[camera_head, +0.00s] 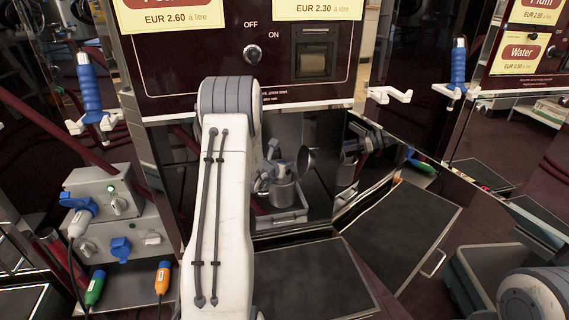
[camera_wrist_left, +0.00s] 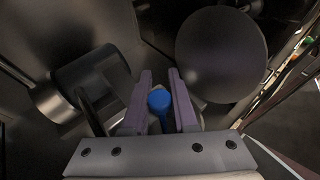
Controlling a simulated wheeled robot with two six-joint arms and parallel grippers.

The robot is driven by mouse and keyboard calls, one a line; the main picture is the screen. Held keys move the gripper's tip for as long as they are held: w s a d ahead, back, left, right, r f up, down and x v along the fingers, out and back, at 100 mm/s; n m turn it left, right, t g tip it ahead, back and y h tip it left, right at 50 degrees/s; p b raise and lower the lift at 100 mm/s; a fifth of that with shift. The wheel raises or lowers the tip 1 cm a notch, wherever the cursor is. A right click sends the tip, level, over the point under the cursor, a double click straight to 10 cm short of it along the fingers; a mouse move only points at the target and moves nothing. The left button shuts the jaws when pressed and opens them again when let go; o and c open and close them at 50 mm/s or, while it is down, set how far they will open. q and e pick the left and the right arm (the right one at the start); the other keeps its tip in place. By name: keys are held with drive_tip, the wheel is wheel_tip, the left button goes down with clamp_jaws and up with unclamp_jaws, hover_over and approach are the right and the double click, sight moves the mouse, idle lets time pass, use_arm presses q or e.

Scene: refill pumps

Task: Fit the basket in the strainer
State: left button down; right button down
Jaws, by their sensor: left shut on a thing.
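My left gripper (camera_wrist_left: 160,78) is closed around a blue round-ended knob (camera_wrist_left: 159,101), which sits between its two fingers in the left wrist view. The body below the knob is hidden, so I cannot tell whether it is the basket. In the head view my white arm reaches to the open cabinet and largely hides this gripper. A grey metal pot (camera_head: 283,192), apparently the strainer, stands in the cabinet. A round disc beside it (camera_head: 305,161) looks like its raised lid; a large dark disc (camera_wrist_left: 221,54) is right of the fingers in the wrist view. My right gripper is not in view.
A dark metal cylinder (camera_wrist_left: 88,85) is close left of the fingers. The pot stands over a grey tray (camera_head: 280,220) between cabinet walls. An open dark panel (camera_head: 402,232) lies to the right. A grey socket box (camera_head: 112,215) with cables stands left.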

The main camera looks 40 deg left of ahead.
use_arm(q)
drive_tip(key=shift+f+b, duration=1.1)
drive_tip(key=shift+f, duration=0.2)
drive_tip(key=c, duration=0.6)
unclamp_jaws()
drive_tip(key=shift+r, duration=0.1)
drive_tip(key=p+v, duration=0.3)
drive_tip(key=v, duration=0.7)
drive_tip(key=shift+s+r, duration=0.1)
drive_tip(key=shift+s, duration=0.15)
drive_tip(key=shift+d, duration=0.1)
